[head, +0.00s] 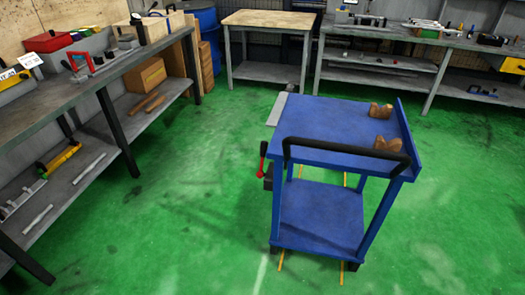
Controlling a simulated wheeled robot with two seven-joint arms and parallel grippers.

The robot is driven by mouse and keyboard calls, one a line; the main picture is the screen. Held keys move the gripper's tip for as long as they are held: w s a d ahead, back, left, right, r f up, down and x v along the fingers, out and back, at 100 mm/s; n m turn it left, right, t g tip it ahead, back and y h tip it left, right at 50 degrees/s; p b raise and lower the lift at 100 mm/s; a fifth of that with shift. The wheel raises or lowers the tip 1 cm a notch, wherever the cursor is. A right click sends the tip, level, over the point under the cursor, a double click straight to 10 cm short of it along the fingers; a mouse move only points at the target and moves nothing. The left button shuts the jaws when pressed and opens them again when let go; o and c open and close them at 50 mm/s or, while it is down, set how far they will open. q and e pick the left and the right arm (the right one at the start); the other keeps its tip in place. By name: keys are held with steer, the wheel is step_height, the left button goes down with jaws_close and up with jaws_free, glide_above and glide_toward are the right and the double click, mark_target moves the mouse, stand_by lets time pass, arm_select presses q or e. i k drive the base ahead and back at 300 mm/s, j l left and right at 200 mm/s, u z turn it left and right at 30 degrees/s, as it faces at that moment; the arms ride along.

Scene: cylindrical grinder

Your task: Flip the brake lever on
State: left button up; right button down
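A blue two-shelf cart (325,118) stands on the green floor a little right of the middle of the head view. The knob points up, and the lever's lower end meets a dark block (268,178) on the cart. A black push handle (345,152) runs across the cart's near end. Neither of my grippers shows in this view.
Two wooden V-shaped blocks (381,111) rest on the cart top. A long grey workbench (95,90) with tools lines the left. A wood-topped table (268,20) and a grey bench (430,40) stand behind. The floor left of the cart is clear.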

mark_target(264, 145)
steer(key=i+l+u, duration=0.25)
steer(key=i, duration=0.25)
steer(key=i+l+u, duration=0.25)
steer(key=i, duration=0.2)
